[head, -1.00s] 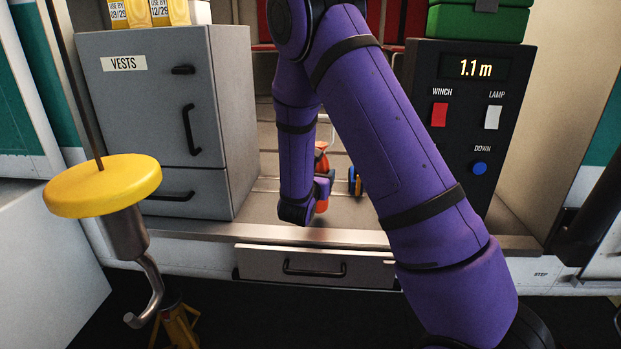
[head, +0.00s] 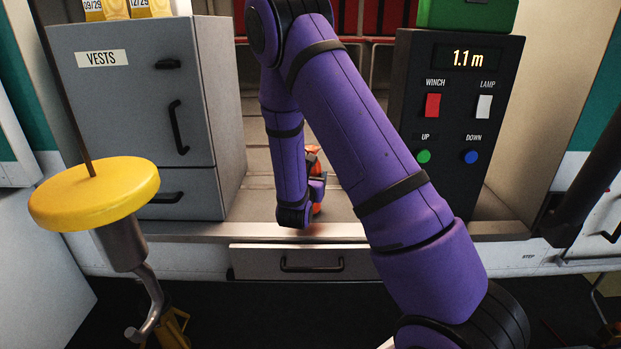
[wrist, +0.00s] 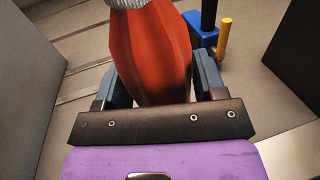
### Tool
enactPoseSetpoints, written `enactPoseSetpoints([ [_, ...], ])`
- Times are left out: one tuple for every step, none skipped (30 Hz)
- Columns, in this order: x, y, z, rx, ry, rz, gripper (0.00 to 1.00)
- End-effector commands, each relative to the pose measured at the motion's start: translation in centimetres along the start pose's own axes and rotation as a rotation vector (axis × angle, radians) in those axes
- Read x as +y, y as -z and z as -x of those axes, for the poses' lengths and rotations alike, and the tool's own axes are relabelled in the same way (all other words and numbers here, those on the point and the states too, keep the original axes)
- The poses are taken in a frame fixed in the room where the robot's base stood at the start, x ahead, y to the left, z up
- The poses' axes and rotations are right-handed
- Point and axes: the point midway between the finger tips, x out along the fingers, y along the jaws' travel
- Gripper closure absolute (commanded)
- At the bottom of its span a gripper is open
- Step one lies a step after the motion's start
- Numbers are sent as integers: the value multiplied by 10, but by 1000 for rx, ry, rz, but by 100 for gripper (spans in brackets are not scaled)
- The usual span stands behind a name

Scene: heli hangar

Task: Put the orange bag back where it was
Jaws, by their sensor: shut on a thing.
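The orange bag (wrist: 150,50) fills the upper middle of the wrist view, with a grey, rough-looking top at the upper edge. My gripper (wrist: 162,75) has a blue-grey finger on each side of the bag and is shut on it. In the head view, the bag (head: 316,198) shows only as a small orange strip beside my wrist, low over the metal shelf (head: 245,212). My arm hides most of it. I cannot tell whether the bag touches the shelf.
A blue item with a yellow post (wrist: 203,38) stands close right of the bag. The grey VESTS cabinet (head: 135,110) is left, the winch control box (head: 455,130) right. A yellow-topped hook (head: 95,195) hangs front left. A closed drawer (head: 300,263) lies below.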

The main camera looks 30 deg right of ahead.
Motion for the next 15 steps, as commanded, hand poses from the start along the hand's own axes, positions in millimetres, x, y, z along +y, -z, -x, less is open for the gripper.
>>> enactPoseSetpoints([
  [0, 0, 0, -2, 0, -1, 69],
  [0, 1, 0, -2, 0, 0, 69],
  [0, 2, 0, 1, 0, 1, 34],
  [0, 2, 0, 0, 0, 0, 27],
  [0, 2, 0, 0, 0, 0, 20],
  [0, 2, 0, 0, 0, 0, 11],
  [0, 2, 0, 0, 0, 0, 11],
  [0, 2, 0, 0, 0, 0, 11],
  [0, 2, 0, 0, 0, 0, 11],
  [0, 2, 0, 0, 0, 0, 11],
  [0, 2, 0, 0, 0, 0, 11],
  [0, 2, 0, 0, 0, 0, 11],
  [0, 2, 0, 0, 0, 0, 11],
  [0, 2, 0, 0, 0, 0, 11],
  [0, 1, 0, 0, 0, 0, 11],
])
